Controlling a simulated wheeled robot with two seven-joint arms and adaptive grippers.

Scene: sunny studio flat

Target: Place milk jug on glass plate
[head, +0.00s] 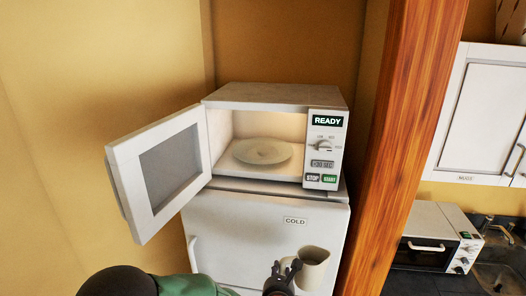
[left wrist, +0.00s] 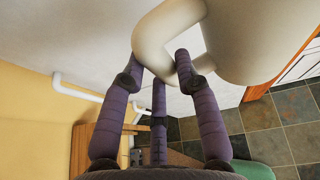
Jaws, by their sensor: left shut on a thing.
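The cream milk jug (head: 314,267) is in front of the fridge door, below the microwave, at the bottom of the head view. My left gripper (head: 283,275) is shut on the jug's handle, at the jug's left side. In the left wrist view the purple fingers of the left gripper (left wrist: 160,78) close around the cream handle (left wrist: 150,38), with the jug body (left wrist: 250,40) to the right. The round glass plate (head: 262,151) lies inside the lit microwave (head: 275,94) and is empty. My right gripper is not in view.
The microwave stands on the white fridge (head: 252,230). Its open door (head: 160,170) swings out to the left. A wooden post (head: 405,140) rises close on the right. A toaster oven (head: 432,240) and sink (head: 495,275) lie beyond the post.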

